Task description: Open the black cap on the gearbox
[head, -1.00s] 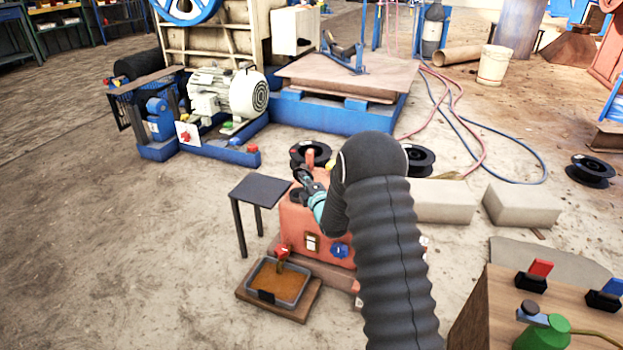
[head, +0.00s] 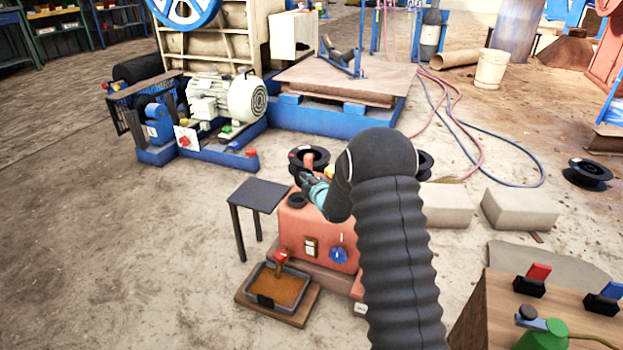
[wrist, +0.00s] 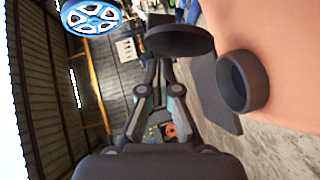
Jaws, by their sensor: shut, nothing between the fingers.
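The orange-red gearbox (head: 292,228) stands on the floor at mid picture in the head view, partly behind my arm. A black round collar (wrist: 238,82) stands on its face in the wrist view; it shows on the box top in the head view (head: 297,201). A black disc (wrist: 182,41), which looks like the cap, is apart from the collar in the wrist view; any hinge is hidden. My gripper (wrist: 158,66) is shut and empty, with its tips at the disc's lower edge; touch cannot be told. In the head view my gripper (head: 306,180) is just above the collar.
A small dark table (head: 259,194) stands left of the gearbox. A tray (head: 278,287) of brown fluid lies below a red-handled tap (head: 281,256). Black spools (head: 309,155) and pale blocks (head: 446,205) lie behind. A wooden switch box (head: 500,300) is at lower right.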

